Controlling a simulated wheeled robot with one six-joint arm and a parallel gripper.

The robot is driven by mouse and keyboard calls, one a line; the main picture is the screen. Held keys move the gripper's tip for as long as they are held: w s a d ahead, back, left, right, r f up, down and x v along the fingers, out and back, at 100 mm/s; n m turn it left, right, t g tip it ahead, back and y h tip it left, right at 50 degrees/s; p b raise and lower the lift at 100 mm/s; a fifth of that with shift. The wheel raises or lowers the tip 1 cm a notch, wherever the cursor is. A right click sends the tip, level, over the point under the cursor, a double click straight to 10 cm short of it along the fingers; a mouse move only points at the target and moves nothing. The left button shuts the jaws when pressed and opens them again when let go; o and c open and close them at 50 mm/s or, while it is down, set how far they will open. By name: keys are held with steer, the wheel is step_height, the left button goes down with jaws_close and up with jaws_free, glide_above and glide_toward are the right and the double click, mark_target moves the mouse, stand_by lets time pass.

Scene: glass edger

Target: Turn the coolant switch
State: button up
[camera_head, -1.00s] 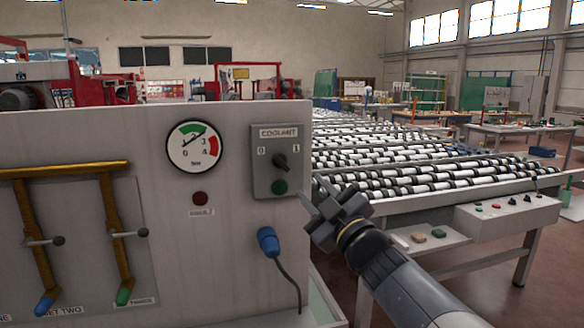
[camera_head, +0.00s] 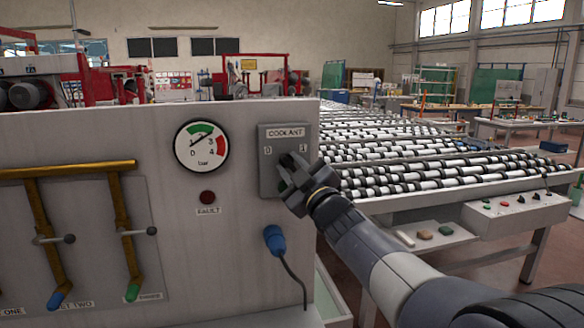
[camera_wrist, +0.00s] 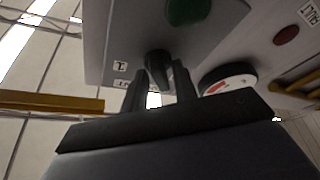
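The coolant switch box (camera_head: 269,147) is a grey plate on the machine's front panel, labelled COOLANT, with 0 at left and 1 at right. In the wrist view, which looks upside down, the dark knob (camera_wrist: 158,68) sits between the tips of my two fingers (camera_wrist: 160,75), and the green button (camera_wrist: 187,10) shows beyond. The fingers are apart, one on each side of the knob. I cannot tell whether they touch it.
A pressure gauge (camera_head: 201,147), a red fault lamp (camera_head: 207,197) and a blue plug (camera_head: 274,239) with a cable are on the panel left of and below the switch. Yellow pipes (camera_head: 70,168) with valve levers stand out further left. A roller conveyor (camera_head: 430,172) lies at right.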

jaws_close()
